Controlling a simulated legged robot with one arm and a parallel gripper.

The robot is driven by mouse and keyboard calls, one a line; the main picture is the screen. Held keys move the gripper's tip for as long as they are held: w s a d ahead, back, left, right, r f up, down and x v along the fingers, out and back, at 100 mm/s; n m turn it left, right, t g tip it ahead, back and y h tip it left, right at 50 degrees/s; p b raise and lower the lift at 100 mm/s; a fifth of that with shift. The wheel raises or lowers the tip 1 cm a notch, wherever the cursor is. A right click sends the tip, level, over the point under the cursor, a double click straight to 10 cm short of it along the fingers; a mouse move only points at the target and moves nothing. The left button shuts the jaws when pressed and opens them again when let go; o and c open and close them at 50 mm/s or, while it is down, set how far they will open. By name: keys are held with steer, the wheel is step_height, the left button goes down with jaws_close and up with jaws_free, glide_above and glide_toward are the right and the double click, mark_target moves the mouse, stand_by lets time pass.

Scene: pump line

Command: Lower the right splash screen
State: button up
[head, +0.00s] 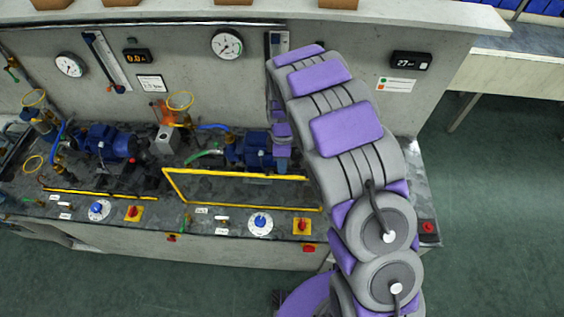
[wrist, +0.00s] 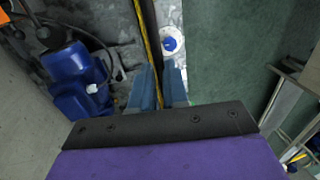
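The right splash screen (head: 174,186) is a clear panel in a yellow frame at the bench front, left of my arm. Its upper rail stands clear of the lower rail, and the left side bar slants between them. My gripper (head: 283,168) points down at the right part of the upper rail. In the wrist view my gripper's two blue-grey fingers (wrist: 160,85) lie on either side of a yellow rail (wrist: 148,38), with a narrow gap. I cannot tell whether they press on it. My arm hides the screen's right end.
Blue pumps (head: 254,150) stand behind the screen. A blue-and-white dial (head: 260,222) and a red-and-yellow switch (head: 302,226) lie in front of it. The left screen's yellow rail (head: 98,192) is low. Open green floor (head: 490,210) lies to the right.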

mark_target(284, 200)
steer(key=shift+d, duration=0.25)
jaws_close()
step_height(284, 200, down, 26)
steer(key=b, duration=0.8)
steer(key=shift+d+f, duration=0.1)
steer(key=shift+s+d, duration=0.1)
steer(key=shift+f, duration=0.1)
